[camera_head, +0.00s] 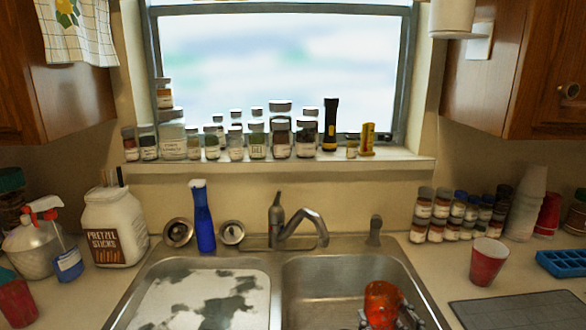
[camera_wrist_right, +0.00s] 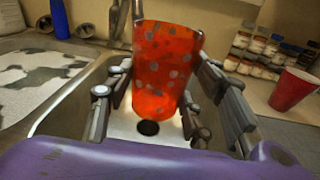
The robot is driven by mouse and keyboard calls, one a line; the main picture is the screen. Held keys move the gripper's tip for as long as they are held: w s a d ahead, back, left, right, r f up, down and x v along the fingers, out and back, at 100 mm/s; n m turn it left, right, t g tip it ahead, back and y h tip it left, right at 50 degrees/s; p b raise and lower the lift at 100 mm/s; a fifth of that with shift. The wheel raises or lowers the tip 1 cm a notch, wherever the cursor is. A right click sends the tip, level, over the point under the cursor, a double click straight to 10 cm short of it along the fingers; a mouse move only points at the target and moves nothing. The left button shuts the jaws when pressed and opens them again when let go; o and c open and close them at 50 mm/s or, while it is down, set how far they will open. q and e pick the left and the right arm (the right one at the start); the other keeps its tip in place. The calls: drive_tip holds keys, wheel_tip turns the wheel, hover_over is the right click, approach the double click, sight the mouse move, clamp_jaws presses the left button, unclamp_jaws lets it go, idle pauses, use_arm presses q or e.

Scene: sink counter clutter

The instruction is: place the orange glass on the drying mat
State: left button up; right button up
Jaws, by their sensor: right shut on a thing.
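The orange glass (camera_head: 382,302) has grey spots and is upright over the right sink basin. My right gripper (camera_head: 390,318) is shut on it; in the right wrist view the glass (camera_wrist_right: 163,70) stands between the two fingers of the gripper (camera_wrist_right: 172,100). The basin's drain shows below the glass in that view. The dark grey drying mat (camera_head: 525,312) lies flat on the counter to the right of the sink, partly cut off by the picture edge. The visible part of the mat is bare. My left gripper is not in view.
A red cup (camera_head: 488,262) stands on the counter just behind the mat, with a blue tray (camera_head: 562,263) to its right. Several spice jars (camera_head: 440,220) stand behind. The faucet (camera_head: 300,225) rises behind the basins. The sink's right rim (camera_head: 425,285) lies between glass and mat.

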drive_tip(key=s+m+h+p, duration=0.1)
drive_tip(key=s+h, duration=0.1)
drive_tip(key=s, duration=0.7)
